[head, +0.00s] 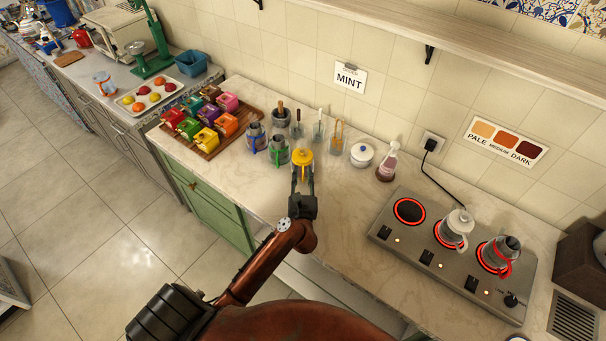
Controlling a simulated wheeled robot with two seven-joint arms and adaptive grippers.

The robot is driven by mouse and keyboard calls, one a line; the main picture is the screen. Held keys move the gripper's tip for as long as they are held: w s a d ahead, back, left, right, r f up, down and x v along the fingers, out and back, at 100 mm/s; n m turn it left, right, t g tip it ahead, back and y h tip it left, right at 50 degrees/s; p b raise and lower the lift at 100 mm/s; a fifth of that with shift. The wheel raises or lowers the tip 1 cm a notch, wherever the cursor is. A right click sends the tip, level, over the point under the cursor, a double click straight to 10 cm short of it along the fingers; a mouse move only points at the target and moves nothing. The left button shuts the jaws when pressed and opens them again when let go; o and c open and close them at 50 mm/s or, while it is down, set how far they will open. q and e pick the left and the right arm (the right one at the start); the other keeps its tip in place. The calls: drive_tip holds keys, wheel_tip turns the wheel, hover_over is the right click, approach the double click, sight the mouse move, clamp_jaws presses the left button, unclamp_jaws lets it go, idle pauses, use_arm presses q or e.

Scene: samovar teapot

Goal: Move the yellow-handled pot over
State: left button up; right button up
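The yellow-handled pot (302,158) stands on the marble counter in the head view, its yellow top and handle facing me. My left gripper (302,178) is right at its near side. Its two fingers are spread a little, one on each side of the yellow handle. I cannot tell whether they press on it or are just around it. The fingers and the gripper's body hide the pot's lower front. My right gripper is not in view.
A blue-handled pot (255,137) and a green-handled pot (278,150) stand close on the left. A white sugar bowl (362,154) and a bottle (387,164) stand right. The stove (425,243) has glowing burners; a white pot (457,227) and a red-handled pot (499,254) occupy two.

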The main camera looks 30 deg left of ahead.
use_arm(q)
drive_tip(key=v, duration=1.2)
idle(0.4)
